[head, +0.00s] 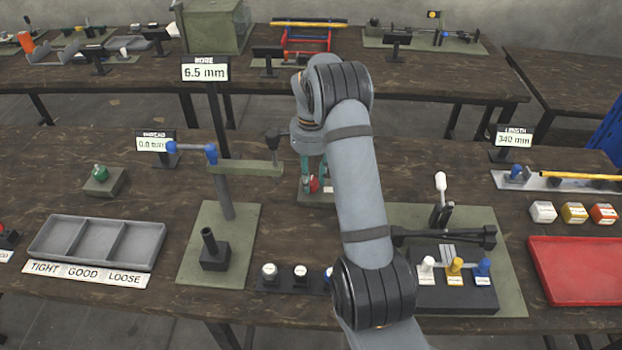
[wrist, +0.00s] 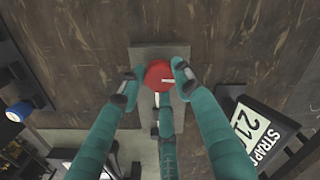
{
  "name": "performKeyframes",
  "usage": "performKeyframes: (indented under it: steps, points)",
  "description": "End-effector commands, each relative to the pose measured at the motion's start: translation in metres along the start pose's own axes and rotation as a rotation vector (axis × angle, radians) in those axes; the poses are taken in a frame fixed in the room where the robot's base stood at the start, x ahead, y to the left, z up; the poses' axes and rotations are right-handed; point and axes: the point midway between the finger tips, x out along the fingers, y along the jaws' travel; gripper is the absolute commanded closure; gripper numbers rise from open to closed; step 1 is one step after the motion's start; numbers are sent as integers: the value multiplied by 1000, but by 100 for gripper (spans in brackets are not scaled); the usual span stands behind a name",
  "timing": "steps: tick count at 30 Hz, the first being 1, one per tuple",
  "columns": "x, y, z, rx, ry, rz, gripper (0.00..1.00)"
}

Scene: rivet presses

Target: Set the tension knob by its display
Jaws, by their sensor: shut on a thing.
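The red tension knob (wrist: 158,72) has a white pointer line and sits on a grey plate (wrist: 147,53). The pointer runs to the right in the wrist view. My gripper (wrist: 156,80) has its teal fingers around the knob and is shut on it. In the head view my gripper (head: 314,178) reaches down to the red knob (head: 314,185), partly hidden behind the fingers. The STRAP display (wrist: 254,132) stands to the right in the wrist view, tilted and partly cut off. Its visible digits begin with 21; the rest cannot be read. My arm hides it in the head view.
A press with a BORE display (head: 205,70) reading 6.5 mm stands left of my gripper. A three-part grey tray (head: 97,243) lies at left. A lever fixture (head: 440,215) is right of my arm, with a red tray (head: 580,270) beyond it.

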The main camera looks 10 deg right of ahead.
Motion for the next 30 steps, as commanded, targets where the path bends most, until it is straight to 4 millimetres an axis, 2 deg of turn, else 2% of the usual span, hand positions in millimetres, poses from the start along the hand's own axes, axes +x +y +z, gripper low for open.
performKeyframes:
  steps: [21, 30]
  points:
    - [-1, -1, 0, -676, 2, -1, 93]
    - [-1, -1, 0, -891, 2, -1, 93]
